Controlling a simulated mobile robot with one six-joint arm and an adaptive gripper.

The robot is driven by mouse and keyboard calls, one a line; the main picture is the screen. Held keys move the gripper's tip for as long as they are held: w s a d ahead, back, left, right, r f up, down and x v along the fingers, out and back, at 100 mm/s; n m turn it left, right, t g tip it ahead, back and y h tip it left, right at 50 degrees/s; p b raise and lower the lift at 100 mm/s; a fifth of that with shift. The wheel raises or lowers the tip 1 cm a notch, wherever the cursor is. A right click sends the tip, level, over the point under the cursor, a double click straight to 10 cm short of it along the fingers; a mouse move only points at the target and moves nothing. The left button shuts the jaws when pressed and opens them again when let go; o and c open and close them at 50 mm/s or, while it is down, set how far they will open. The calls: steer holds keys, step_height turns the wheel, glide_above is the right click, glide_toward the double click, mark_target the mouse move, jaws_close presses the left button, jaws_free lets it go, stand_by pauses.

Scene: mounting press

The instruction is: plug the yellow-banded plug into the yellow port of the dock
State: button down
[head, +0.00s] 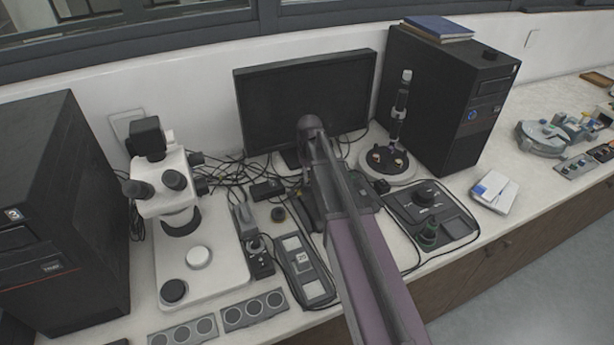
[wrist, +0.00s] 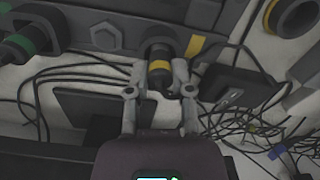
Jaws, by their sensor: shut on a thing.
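In the wrist view my gripper (wrist: 160,78) is shut on the dark plug with a yellow band (wrist: 159,66), one finger on each side. The plug's far end points at the grey dock (wrist: 125,12) and overlaps its near face. A yellow mark (wrist: 195,46) on the dock is just right of the plug's end. I cannot tell whether the plug is inside the port or only in front of it. A green-banded plug (wrist: 18,46) is at the dock's left part. In the head view my own arm hides the gripper and plug.
Loose black cables (wrist: 75,75) and a dark box (wrist: 225,85) lie around the gripper. In the head view a monitor (head: 300,95) stands behind my arm, a microscope (head: 165,195) at left, and a black computer tower (head: 450,105) at right.

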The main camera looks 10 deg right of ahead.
steer(key=shift+f, duration=0.25)
steer(key=shift+c, duration=2.2)
jaws_free()
steer(key=o, duration=0.4)
steer(key=shift+o, duration=0.2)
step_height(320, 180, up, 8)
steer(key=p, duration=0.7)
steer(key=shift+w+f, duration=0.1)
steer(key=shift+f, duration=0.1)
